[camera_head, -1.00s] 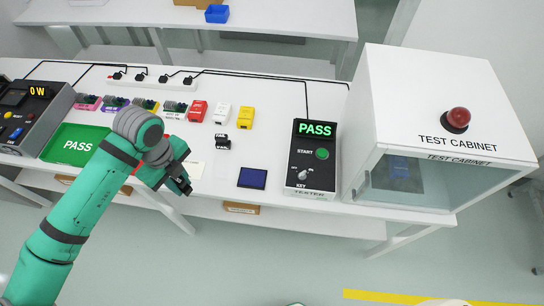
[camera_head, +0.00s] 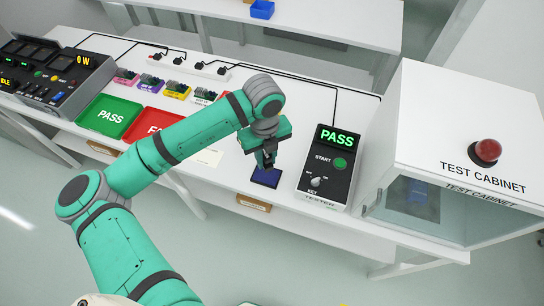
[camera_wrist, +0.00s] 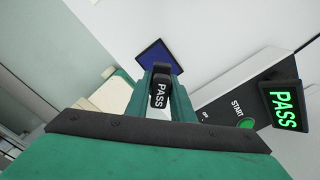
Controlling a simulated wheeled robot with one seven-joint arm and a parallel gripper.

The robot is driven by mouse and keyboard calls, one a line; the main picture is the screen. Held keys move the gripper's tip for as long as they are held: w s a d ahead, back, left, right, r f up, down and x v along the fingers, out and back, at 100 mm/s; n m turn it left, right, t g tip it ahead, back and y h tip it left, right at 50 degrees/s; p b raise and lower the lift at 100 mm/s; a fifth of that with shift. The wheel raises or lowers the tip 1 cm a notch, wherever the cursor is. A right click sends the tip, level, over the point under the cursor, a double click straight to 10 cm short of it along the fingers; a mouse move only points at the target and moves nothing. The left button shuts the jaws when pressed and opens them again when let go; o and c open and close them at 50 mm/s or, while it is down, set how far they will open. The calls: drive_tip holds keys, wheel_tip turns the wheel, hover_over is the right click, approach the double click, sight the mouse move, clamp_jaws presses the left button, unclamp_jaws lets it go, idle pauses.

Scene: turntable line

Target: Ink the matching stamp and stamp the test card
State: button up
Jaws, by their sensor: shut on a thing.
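My gripper (camera_head: 267,162) is shut on the PASS stamp (camera_wrist: 160,92), a small dark block with white PASS lettering, seen between the fingers in the wrist view. In the head view the gripper hangs over the dark blue ink pad (camera_head: 265,179). The pad also shows just beyond the stamp in the wrist view (camera_wrist: 158,55). I cannot tell whether the stamp touches it. The tester (camera_head: 329,165) at the right shows PASS in green. A pale card (camera_head: 209,157) lies on the table left of the gripper.
The test cabinet (camera_head: 468,130) with a red dome stands at the right. A green PASS tray (camera_head: 109,116) and a red tray (camera_head: 155,123) lie left, partly behind my arm. A control console (camera_head: 52,75) and several small boards (camera_head: 178,90) are at the back left.

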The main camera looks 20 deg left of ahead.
sight(267, 175)
drive_tip(key=shift+f, duration=2.8)
drive_tip(key=shift+f, duration=0.6)
drive_tip(key=shift+r, duration=3.55)
drive_tip(key=shift+w, duration=0.1)
